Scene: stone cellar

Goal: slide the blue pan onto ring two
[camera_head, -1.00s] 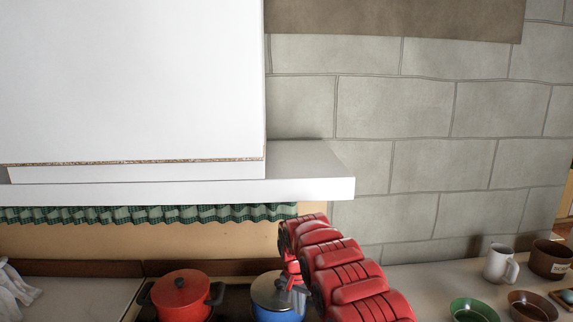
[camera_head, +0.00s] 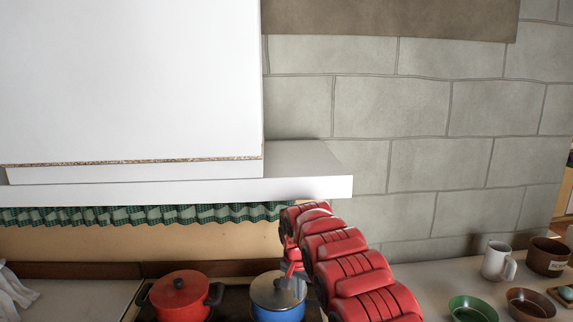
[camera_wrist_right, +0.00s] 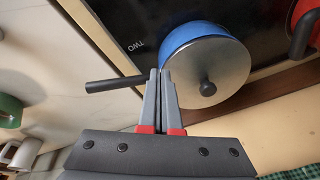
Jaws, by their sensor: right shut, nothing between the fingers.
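The blue pan (camera_head: 277,312) has a grey metal lid with a dark knob and stands on the black hob. In the right wrist view the blue pan (camera_wrist_right: 190,36) shows its black handle (camera_wrist_right: 115,83) pointing left. My right gripper (camera_head: 291,277) is shut and empty. In the right wrist view its fingertips (camera_wrist_right: 159,72) overlap the pan's near side, close to the handle's root; I cannot tell whether they touch. My left gripper is out of view.
A red lidded pot (camera_head: 180,298) stands left of the blue pan. A white shelf (camera_head: 200,190) overhangs the hob. On the right counter are a green bowl (camera_head: 473,309), a brown bowl (camera_head: 531,304), a white mug (camera_head: 497,262) and a brown pot (camera_head: 548,257).

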